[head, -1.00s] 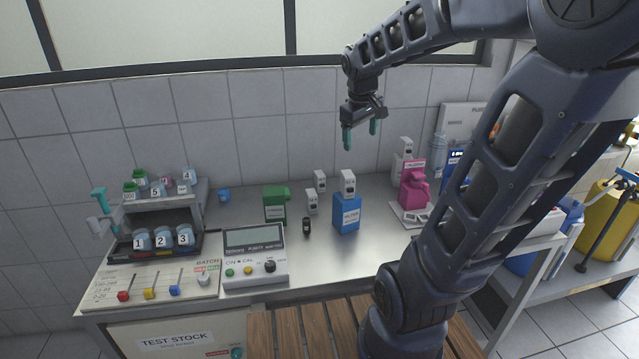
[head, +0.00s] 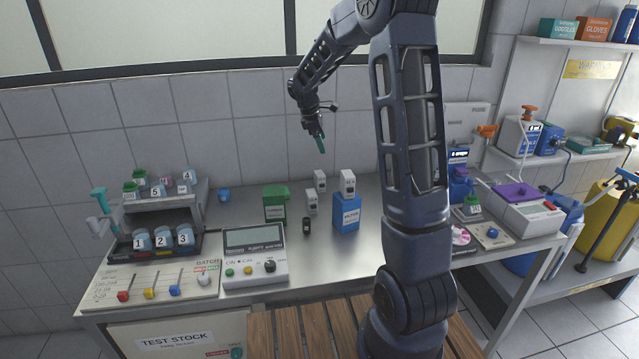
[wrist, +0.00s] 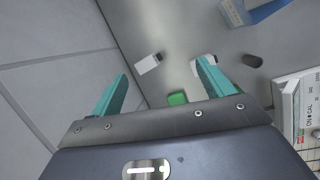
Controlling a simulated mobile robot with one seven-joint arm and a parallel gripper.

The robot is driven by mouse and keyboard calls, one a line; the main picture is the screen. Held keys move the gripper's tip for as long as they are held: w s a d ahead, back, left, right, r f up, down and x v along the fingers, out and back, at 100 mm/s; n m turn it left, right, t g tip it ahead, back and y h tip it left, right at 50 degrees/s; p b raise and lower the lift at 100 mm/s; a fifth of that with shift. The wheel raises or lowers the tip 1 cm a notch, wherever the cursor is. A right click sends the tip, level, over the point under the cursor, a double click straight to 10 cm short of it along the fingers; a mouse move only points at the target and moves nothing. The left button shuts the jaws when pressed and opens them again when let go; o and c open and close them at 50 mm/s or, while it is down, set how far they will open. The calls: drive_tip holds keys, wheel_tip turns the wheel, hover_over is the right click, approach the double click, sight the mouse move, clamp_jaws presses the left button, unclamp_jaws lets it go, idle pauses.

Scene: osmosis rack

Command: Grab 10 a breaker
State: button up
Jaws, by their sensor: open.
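Several small white blocks that look like breakers stand at the back of the steel bench: one near the wall (head: 320,181), one in front of it (head: 311,202), and one at the blue box (head: 348,182). Their ratings are too small to read. My gripper (head: 320,142) hangs above the blocks, its teal fingers pointing down. In the wrist view my gripper (wrist: 163,72) is open and empty. One white block (wrist: 148,64) shows between the fingers, well below them. A second is partly hidden by the right finger.
A blue box (head: 347,215), a green container (head: 275,204) and a small black object (head: 307,225) stand close by. A meter (head: 254,258) and a stepped bottle rack (head: 180,215) are to the left. The tiled wall (head: 260,130) is close behind.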

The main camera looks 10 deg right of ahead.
sight(319, 173)
drive_tip(key=w+a+f+n+h, duration=0.1)
drive_tip(key=w+a+f+n, duration=0.25)
drive_tip(key=w+f, duration=0.5)
drive_tip(key=x, duration=0.7)
drive_tip(key=s+x, duration=0.1)
drive_tip(key=x, duration=0.3)
drive_tip(key=shift+d+f, duration=0.2)
drive_tip(key=shift+f, duration=0.05)
drive_tip(key=shift+c, duration=0.2)
drive_tip(key=c, duration=1.1)
